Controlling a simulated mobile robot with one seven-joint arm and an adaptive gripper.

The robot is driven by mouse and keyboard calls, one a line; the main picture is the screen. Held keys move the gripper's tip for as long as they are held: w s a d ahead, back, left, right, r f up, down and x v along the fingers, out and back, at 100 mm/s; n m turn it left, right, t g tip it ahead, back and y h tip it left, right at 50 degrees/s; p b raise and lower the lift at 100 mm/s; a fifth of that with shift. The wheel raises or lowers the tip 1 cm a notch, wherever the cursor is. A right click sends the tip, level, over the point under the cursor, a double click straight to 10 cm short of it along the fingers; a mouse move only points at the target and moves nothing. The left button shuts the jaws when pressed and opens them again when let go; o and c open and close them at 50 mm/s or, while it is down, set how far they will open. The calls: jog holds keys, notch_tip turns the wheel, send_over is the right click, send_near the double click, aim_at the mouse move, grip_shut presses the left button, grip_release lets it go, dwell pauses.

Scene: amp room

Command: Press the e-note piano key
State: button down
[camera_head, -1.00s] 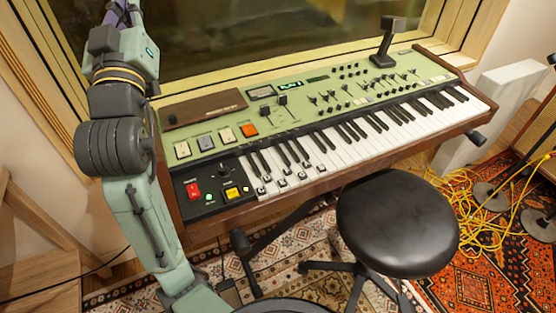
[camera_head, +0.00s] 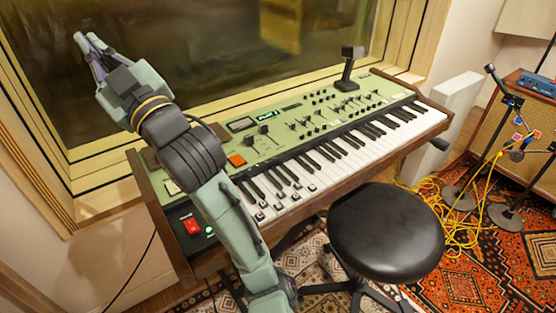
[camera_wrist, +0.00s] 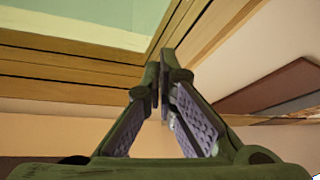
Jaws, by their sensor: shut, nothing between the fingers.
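The keyboard (camera_head: 345,148) is a green synth-style instrument with wooden ends, in the middle of the head view. Its white and black keys face the stool. Several keys at the left end carry small dark labels (camera_head: 278,206); the letters are too small to read, so I cannot tell which is e. My gripper (camera_head: 86,41) is raised at the upper left, in front of the window and away from the keys. In the wrist view my gripper (camera_wrist: 158,72) is shut and empty, with window frame and wall beyond it. My arm hides part of the keyboard's left panel.
A round black stool (camera_head: 387,230) stands close in front of the keys. The window frame (camera_head: 75,190) is close behind my arm. A dark lamp-like post (camera_head: 349,68) rises from the keyboard's back.

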jog(key=w+d+f+n+g+h, duration=0.2)
jog(key=w+d+f+h, duration=0.1)
jog(key=w+d+f, duration=0.3)
jog(key=n+g+h+b, duration=0.1)
jog(key=g+h, duration=0.5)
jog(key=h, duration=0.3)
send_over(277, 208)
notch_tip(277, 208, down, 18)
notch_tip(277, 208, down, 9)
jog(key=b, duration=0.7)
jog(key=shift+f+b, duration=0.35)
jog(key=shift+b, duration=0.2)
